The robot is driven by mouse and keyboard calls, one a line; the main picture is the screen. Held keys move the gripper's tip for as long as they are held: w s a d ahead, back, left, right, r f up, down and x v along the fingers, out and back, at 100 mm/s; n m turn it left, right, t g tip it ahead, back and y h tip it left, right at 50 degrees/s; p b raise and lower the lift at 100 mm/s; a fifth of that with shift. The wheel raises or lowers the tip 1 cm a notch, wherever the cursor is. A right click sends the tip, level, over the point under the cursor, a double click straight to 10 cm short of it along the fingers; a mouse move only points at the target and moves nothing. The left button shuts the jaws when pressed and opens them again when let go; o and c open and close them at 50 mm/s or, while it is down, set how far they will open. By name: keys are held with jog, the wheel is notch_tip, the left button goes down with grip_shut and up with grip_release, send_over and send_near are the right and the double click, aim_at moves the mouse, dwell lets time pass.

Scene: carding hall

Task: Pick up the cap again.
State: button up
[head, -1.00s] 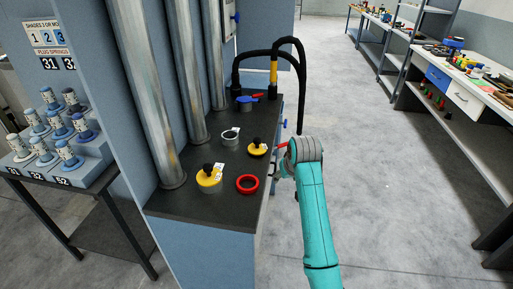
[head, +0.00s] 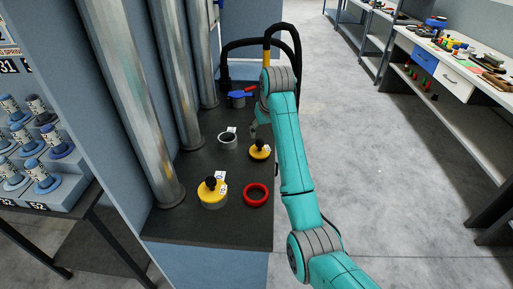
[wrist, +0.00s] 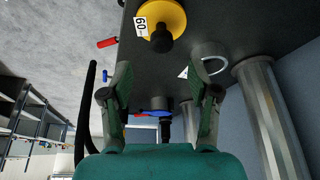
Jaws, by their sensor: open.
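A yellow cap (head: 259,151) with a black knob and white tag lies on the dark bench top (head: 215,232); it is also large at the top of the wrist view (wrist: 165,14). A grey open-topped ring or port (head: 228,141) stands just left of it. A second yellow cap (head: 213,193) with a black knob sits on a grey cylinder nearer the front. My gripper (wrist: 167,84) is open and empty, its fingers apart. The loose cap lies beyond the fingertips, not between them. In the head view my arm largely hides the gripper.
A red ring (head: 256,195) lies on the bench near its front right. Metal pipes (head: 172,90) rise along the left. A blue-handled valve (head: 239,94) and black hoses (head: 288,27) stand at the back. The aisle floor (head: 370,150) right of the bench is clear.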

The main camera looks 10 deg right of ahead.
aim_at(260, 141)
jog(key=shift+x, duration=4.25)
jog(key=shift+s+a, duration=0.1)
grip_shut()
